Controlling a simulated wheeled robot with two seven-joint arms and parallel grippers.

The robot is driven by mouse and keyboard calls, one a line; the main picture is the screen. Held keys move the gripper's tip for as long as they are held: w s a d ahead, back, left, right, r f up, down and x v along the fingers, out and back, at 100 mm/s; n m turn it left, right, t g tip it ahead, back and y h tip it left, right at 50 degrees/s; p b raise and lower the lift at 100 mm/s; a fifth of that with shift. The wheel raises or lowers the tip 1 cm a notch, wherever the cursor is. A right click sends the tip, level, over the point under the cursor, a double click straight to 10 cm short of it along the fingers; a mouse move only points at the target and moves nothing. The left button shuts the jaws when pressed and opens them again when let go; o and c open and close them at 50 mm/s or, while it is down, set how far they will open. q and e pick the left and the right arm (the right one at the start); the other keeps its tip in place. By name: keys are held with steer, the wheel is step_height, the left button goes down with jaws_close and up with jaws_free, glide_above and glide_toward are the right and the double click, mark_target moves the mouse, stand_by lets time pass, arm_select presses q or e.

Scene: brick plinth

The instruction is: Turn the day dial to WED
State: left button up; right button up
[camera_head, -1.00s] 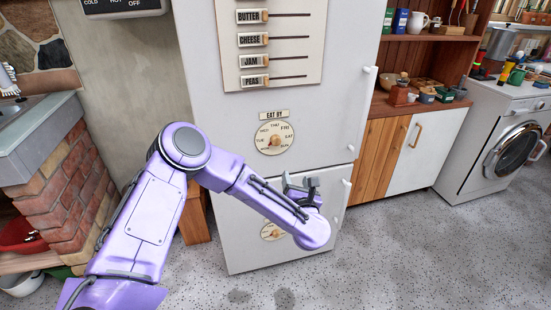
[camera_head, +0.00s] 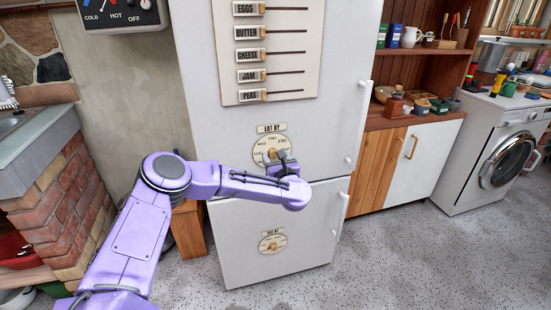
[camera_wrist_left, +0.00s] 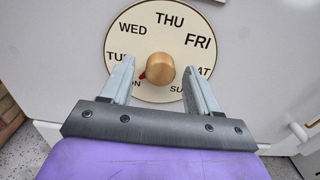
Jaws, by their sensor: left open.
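The cream day dial (camera_head: 264,140) is on the white fridge's upper door, under an EAT BY label (camera_head: 271,128). It also shows in the left wrist view (camera_wrist_left: 160,20), with a round wooden knob (camera_wrist_left: 160,68) at its centre. The knob's red pointer (camera_wrist_left: 143,75) points lower left, towards the partly hidden MON. WED (camera_wrist_left: 132,29) is at the upper left of the dial. My left gripper (camera_head: 284,158) is open in front of the dial's lower right in the head view. In the wrist view its fingers (camera_wrist_left: 159,66) stand apart on either side of the knob, without visible contact. My right gripper is not in view.
A second, similar dial (camera_head: 272,243) is on the lower fridge door (camera_head: 240,265). A slider panel (camera_head: 282,70) is above the day dial. Fridge handles (camera_head: 366,85) are on the right edge. A brick plinth (camera_head: 50,200) is at the left.

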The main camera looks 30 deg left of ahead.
arm_select(q)
steer(key=c, duration=1)
steer(key=shift+c, duration=0.2)
steer(key=shift+m, duration=0.4)
steer(key=m, duration=0.2)
steer(key=shift+m+b, duration=0.35)
steer(key=shift+m, duration=0.05)
steer(key=m, duration=0.4)
steer(key=shift+m, duration=0.3)
steer(key=m+p, duration=0.1)
steer(key=m, duration=0.4)
steer(key=shift+m+p, duration=0.6)
steer(key=shift+m, duration=1.6)
steer(key=shift+f+m, duration=0.1)
steer(key=shift+m, duration=0.2)
